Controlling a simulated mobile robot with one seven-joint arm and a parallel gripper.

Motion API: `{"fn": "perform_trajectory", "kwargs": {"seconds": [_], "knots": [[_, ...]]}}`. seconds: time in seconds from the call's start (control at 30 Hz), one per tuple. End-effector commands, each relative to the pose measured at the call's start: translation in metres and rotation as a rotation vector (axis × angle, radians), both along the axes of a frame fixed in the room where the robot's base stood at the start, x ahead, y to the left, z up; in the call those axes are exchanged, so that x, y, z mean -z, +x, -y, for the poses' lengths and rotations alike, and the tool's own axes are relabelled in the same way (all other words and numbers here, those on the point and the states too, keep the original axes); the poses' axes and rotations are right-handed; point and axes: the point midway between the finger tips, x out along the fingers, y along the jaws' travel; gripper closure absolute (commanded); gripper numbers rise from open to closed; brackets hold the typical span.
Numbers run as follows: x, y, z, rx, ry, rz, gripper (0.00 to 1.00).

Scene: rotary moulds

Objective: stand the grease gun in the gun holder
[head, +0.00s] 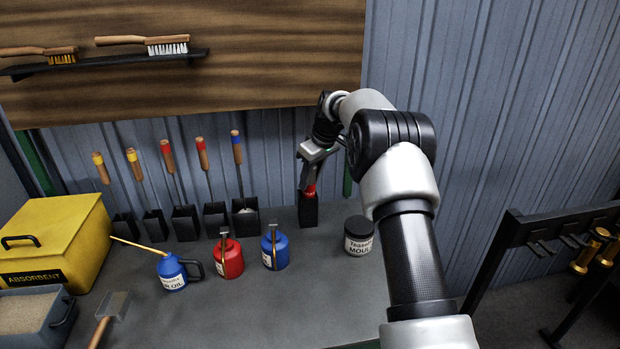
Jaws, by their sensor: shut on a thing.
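The gun holder (308,211) is a black, open-topped upright box at the back of the bench, right of the row of tool holders. The grease gun (310,190) shows only as a small red part at the holder's mouth. My gripper (312,180) points down just above the holder and is shut on the grease gun. The gun's lower part is hidden by the holder walls, and its upper part by my gripper. I cannot tell how deep it sits or whether it touches the bottom.
A dark jar (358,238) stands right of the holder, close to my arm. Blue (275,249) and red (229,258) oil cans stand front left. Several black boxes with handled tools (186,222) line the back left. A black rack (560,225) stands at far right. Bench front centre is clear.

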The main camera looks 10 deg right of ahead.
Motion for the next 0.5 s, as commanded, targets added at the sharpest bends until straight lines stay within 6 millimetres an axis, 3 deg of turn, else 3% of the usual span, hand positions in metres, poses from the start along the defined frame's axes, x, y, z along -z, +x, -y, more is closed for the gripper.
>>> {"fn": "perform_trajectory", "kwargs": {"seconds": [0.07,0.1,0.2,0.5], "knots": [[0.0005,0.0005,0.0000,0.000,0.000,0.002,0.94],[-0.0003,0.0005,0.0000,0.000,0.000,0.002,0.65],[-0.0001,0.0004,0.0001,0.000,0.000,0.002,0.50],[0.0005,-0.0006,0.0005,0.000,0.000,-0.001,0.50]]}}
